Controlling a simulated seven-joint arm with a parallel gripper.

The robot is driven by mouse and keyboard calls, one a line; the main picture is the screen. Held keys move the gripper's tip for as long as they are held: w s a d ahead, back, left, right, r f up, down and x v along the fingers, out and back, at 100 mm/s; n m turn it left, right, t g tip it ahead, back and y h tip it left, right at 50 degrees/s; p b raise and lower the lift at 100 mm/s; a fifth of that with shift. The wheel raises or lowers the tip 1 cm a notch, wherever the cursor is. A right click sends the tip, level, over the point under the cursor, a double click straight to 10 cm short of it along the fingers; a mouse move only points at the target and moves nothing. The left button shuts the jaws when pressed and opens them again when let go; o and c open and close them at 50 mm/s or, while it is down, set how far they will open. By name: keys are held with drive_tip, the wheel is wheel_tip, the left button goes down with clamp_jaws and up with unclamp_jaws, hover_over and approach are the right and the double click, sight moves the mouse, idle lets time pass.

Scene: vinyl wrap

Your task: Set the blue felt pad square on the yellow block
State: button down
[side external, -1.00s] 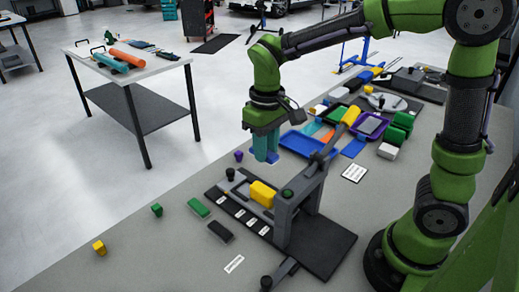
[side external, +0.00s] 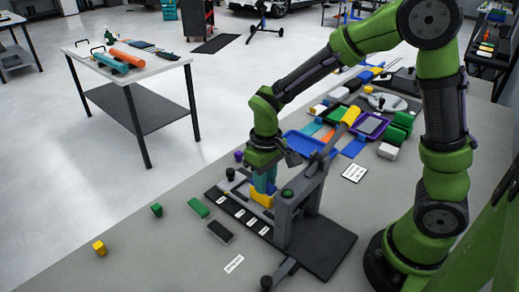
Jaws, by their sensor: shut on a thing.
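The yellow block (side external: 261,199) sits in the dark grey fixture, in front of its grey upright frame. My gripper (side external: 264,184) points down right over the block, with its fingertips at the block's top. It is shut on the blue felt pad (side external: 271,188), of which only a small blue part shows low between the fingers. The pad is at or just above the block's top face. I cannot tell whether they touch or whether the pad is square to the block.
The fixture's grey frame (side external: 285,213) and its slanted lever (side external: 325,151) stand close to the right of my gripper. A blue tray (side external: 299,146) lies behind. Green and black blocks (side external: 220,231) and a small yellow cube (side external: 99,247) lie on the open left of the bench.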

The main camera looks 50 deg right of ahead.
drive_tip(key=shift+f, duration=0.15)
drive_tip(key=c, duration=0.9)
unclamp_jaws()
drive_tip(key=shift+o, duration=0.2)
wheel_tip(320, 180, up, 12)
drive_tip(key=s+r+m+t, duration=0.1)
drive_tip(key=s+t, duration=0.1)
drive_tip(key=s, duration=0.1)
drive_tip(key=s+d+r+m+t+y, duration=0.1)
drive_tip(key=s+r+t, duration=0.1)
drive_tip(key=s, duration=0.1)
drive_tip(key=s+d+r+m+t+y, duration=0.1)
drive_tip(key=s+r+t, duration=0.1)
drive_tip(key=s, duration=0.2)
drive_tip(key=shift+d, duration=0.25)
drive_tip(key=shift+s+d+f+m+t, duration=0.1)
drive_tip(key=shift+s+m+t, duration=0.4)
drive_tip(key=shift+s+t, duration=0.1)
